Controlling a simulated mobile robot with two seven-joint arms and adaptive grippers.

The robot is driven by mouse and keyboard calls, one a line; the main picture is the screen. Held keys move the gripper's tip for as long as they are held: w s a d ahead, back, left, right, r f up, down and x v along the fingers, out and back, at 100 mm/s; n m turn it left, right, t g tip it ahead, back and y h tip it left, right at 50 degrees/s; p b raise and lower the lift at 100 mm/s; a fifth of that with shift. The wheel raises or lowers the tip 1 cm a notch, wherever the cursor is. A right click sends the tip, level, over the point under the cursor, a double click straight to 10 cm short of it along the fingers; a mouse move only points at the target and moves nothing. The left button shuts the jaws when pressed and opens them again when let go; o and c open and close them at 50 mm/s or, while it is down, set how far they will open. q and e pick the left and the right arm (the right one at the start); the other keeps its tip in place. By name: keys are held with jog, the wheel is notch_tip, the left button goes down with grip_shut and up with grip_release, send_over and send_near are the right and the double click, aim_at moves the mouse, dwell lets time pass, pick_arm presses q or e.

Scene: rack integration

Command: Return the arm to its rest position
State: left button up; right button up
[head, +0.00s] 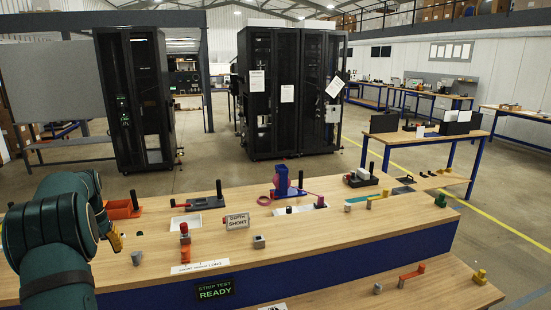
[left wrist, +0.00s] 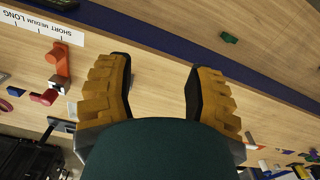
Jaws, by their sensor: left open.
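My left arm (head: 52,235) comes in from the left of the head view, with its dark green links folded over the left end of the wooden workbench (head: 330,215). My left gripper (head: 116,240) shows there only in part, as a yellow finger beside the arm. In the left wrist view the two yellow fingers of the left gripper (left wrist: 159,75) are spread wide, with bare bench top between them. Nothing is held in it. My right arm and gripper are in neither view.
Near the left gripper are an orange tray (head: 122,210), a grey block (head: 137,258) and a red-topped post (head: 185,236). Black racks (head: 136,98) stand behind the bench.

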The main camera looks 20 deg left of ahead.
pick_arm(q)
jog(key=w+d+f+m+b, duration=0.1)
jog(key=w+d+f, duration=0.45)
jog(key=f, duration=0.25)
jog(key=w+d+f+m+b, duration=0.1)
jog(key=w+d+f, duration=0.3)
jog(key=d+f, duration=0.25)
jog(key=w+d+f+m+t+h+b, duration=0.1)
jog(key=d+f, duration=0.6)
jog(key=d, duration=0.2)
jog(key=w+d+f+m+t+h+b, duration=0.1)
jog(key=d+f+m, duration=0.1)
jog(key=d+f, duration=0.6)
jog(key=s+d+f+m, duration=0.1)
jog(key=s+d, duration=0.4)
jog(key=d, duration=0.4)
jog(key=s+d+f+m+h+b, duration=0.1)
jog(key=s+d, duration=0.3)
jog(key=d, duration=0.6)
jog(key=s+d+f+m+b, duration=0.1)
jog(key=s+d+f, duration=0.2)
jog(key=d, duration=0.7)
jog(key=s, duration=0.2)
jog(key=shift+s+d+m+h, duration=0.15)
jog(key=shift+s+m+h, duration=0.2)
jog(key=shift+m+h, duration=0.05)
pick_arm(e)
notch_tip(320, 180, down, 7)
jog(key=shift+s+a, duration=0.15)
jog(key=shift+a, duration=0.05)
